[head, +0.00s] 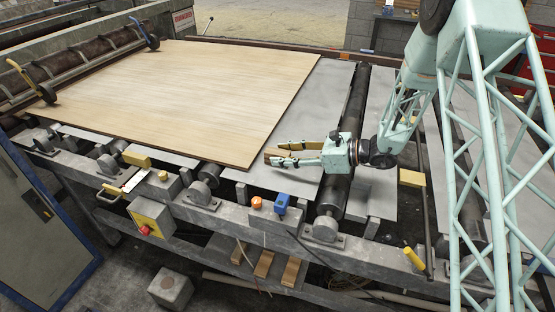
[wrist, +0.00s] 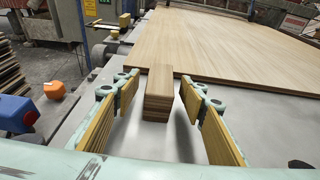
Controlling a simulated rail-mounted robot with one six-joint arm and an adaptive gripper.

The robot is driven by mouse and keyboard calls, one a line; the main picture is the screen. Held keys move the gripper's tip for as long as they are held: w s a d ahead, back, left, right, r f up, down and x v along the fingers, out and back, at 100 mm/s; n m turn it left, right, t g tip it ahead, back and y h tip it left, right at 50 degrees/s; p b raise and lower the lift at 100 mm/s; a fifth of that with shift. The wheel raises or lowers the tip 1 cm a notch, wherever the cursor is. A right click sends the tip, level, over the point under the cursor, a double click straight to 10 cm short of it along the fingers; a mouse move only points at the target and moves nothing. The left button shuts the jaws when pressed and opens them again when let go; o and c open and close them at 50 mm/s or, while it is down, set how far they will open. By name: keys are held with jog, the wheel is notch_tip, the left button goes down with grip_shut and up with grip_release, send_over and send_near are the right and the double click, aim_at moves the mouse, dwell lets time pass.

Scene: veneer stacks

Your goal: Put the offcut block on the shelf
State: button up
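The offcut block (wrist: 158,95) is a small layered wooden block on the grey metal bed by the veneer sheet's near edge in the wrist view. My gripper (wrist: 160,90) is open, with one yellow-padded finger on each side of the block's near part. Gaps show between pads and block. In the head view my gripper (head: 272,153) is low over the grey bed, fingers pointing left, and the block is mostly hidden between them. A low shelf (head: 330,294) runs under the machine frame in the head view, with several wooden pieces (head: 263,263) on or against it.
A large veneer sheet (head: 190,90) covers the bed left of my gripper. A dark roller (head: 338,190) lies beneath my wrist. An orange knob (head: 256,202) and a blue device (head: 281,203) stand on the front rail. A yellow box (head: 151,217) hangs from the front.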

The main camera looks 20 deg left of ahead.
jog(key=shift+x, duration=1)
jog(key=c, duration=1.1)
